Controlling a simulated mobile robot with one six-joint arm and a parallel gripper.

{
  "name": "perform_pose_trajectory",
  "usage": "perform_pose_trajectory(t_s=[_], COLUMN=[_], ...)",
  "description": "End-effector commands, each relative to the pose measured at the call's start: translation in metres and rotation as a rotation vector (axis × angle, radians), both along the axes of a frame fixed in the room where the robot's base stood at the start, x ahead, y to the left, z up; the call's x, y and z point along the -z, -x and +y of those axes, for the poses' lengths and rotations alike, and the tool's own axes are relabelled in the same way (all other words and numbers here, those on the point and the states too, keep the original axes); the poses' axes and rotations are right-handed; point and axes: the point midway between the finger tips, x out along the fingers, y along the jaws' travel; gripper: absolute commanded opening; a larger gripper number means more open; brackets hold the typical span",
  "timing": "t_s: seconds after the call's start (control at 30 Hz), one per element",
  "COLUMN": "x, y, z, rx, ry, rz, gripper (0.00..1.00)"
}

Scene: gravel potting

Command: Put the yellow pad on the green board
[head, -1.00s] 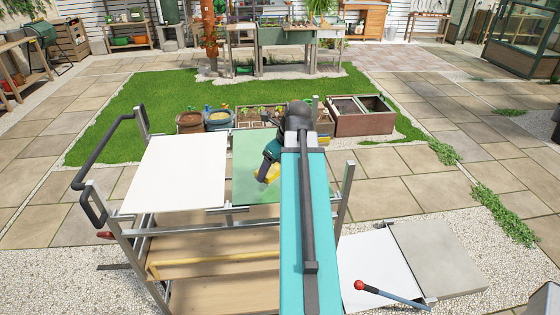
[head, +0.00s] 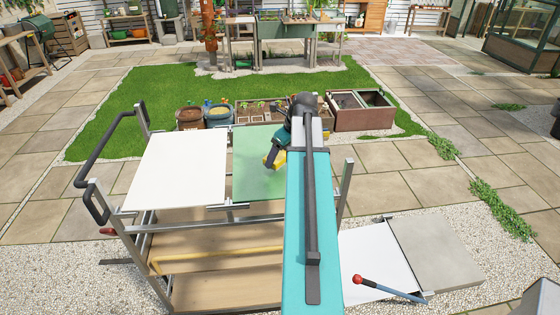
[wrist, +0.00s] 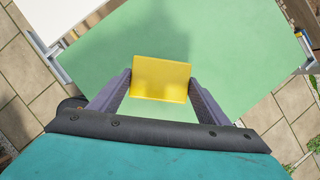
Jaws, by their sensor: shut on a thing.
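The yellow pad (wrist: 161,78) is held between the two fingers of my gripper (wrist: 160,88) in the wrist view. The gripper is shut on it. The green board (wrist: 230,45) lies below the pad and fills most of that view. In the head view the green board (head: 252,165) is the right-hand panel on the cart top. The pad (head: 273,157) shows there as a small yellow patch at my gripper, over the board's right part. My arm hides the board's right edge. I cannot tell how high the pad is above the board.
A white board (head: 180,170) lies left of the green one on the metal-framed cart (head: 225,208). Planters (head: 360,112) stand behind the cart. A red-knobbed lever (head: 390,288) is at the lower right, by pale slabs.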

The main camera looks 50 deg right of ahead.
Motion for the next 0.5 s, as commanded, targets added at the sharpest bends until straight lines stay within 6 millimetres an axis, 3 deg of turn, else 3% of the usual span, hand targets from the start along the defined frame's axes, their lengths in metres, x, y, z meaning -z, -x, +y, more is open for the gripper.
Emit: perform_pose_trajectory(t_s=[0.27,0.5], x=[0.000,0.021], y=[-0.006,-0.005], z=[-0.014,-0.011], rx=[0.000,-0.001], ry=[-0.001,-0.002], rz=[0.001,0.001], gripper=[0.49,0.49])
